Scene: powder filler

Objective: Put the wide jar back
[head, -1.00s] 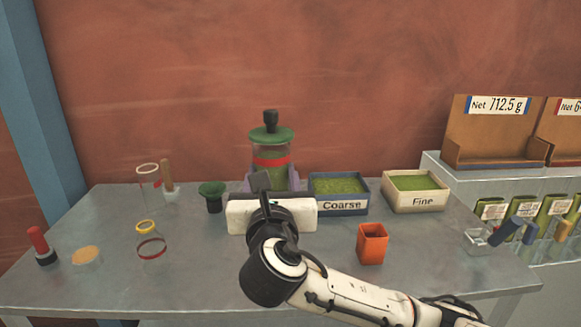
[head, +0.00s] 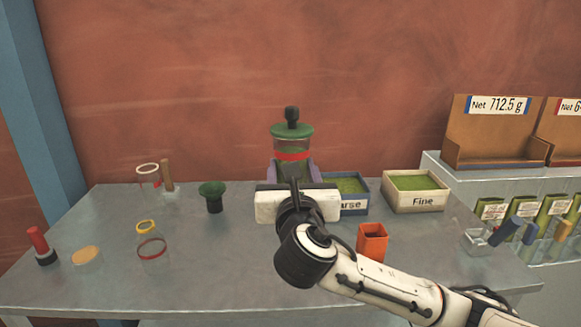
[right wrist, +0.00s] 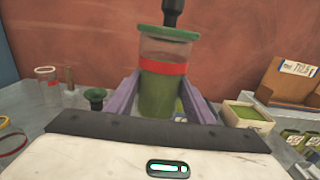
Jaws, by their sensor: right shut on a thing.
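The wide jar (head: 292,148) is clear, filled with green powder, with a red band and a green lid with a black knob. My right gripper (head: 292,172) is shut on it; the purple fingers (right wrist: 122,97) press on both sides of the jar, which also shows in the right wrist view (right wrist: 160,92). The jar is upright. My left gripper is not in view.
The Coarse tray (head: 359,205) is partly hidden just right of the jar; the Fine tray (head: 417,203) stands beyond it. A dark green funnel (head: 213,193) stands to the left. An orange cup (head: 372,242) is in front. Clear ringed vessels (head: 152,250) stand at left.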

